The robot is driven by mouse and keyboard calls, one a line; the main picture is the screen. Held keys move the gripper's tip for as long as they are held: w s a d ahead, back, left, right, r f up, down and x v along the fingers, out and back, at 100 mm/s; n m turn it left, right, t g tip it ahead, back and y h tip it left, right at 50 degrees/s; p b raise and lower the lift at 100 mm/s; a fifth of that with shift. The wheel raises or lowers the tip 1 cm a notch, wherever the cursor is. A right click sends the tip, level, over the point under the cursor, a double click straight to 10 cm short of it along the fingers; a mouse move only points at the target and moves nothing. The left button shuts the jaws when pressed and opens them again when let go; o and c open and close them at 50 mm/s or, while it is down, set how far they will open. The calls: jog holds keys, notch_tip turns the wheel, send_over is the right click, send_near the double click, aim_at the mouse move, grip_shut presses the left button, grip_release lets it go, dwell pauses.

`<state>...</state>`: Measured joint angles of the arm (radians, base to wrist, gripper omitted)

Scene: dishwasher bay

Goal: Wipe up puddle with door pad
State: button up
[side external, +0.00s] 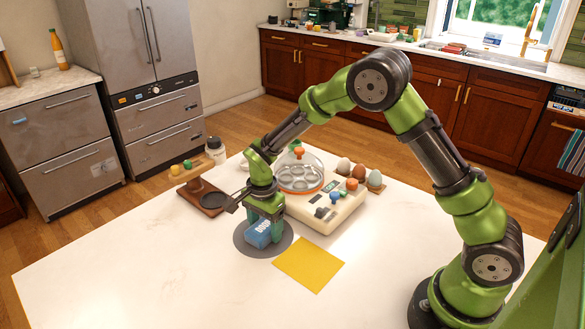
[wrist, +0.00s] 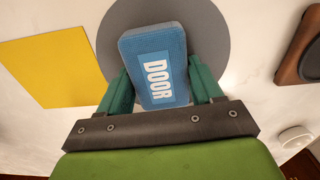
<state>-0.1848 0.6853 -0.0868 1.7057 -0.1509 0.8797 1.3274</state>
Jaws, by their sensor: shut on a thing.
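My gripper (side external: 266,232) is shut on the blue door pad (side external: 258,234), low over the grey round puddle (side external: 284,246). In the wrist view the pad (wrist: 152,50) shows the word "DOOR" on its upper face, between the green fingers of my gripper (wrist: 160,90). The dark grey round puddle (wrist: 208,30) spreads behind and to the right of the pad there. I cannot tell whether the pad's underside touches it. A yellow flat square (side external: 309,264) lies on the white counter to the right of the puddle in the side view.
An egg cooker (side external: 326,205) with a clear dome stands just behind the puddle, with several eggs (side external: 358,173) at its right. A brown scale-like stand (side external: 202,195) is at the left. The white counter (side external: 130,265) is clear at front left.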

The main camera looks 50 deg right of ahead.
jog(key=shift+w, duration=2.75)
notch_tip(320, 180, up, 8)
jog(key=shift+r, duration=0.15)
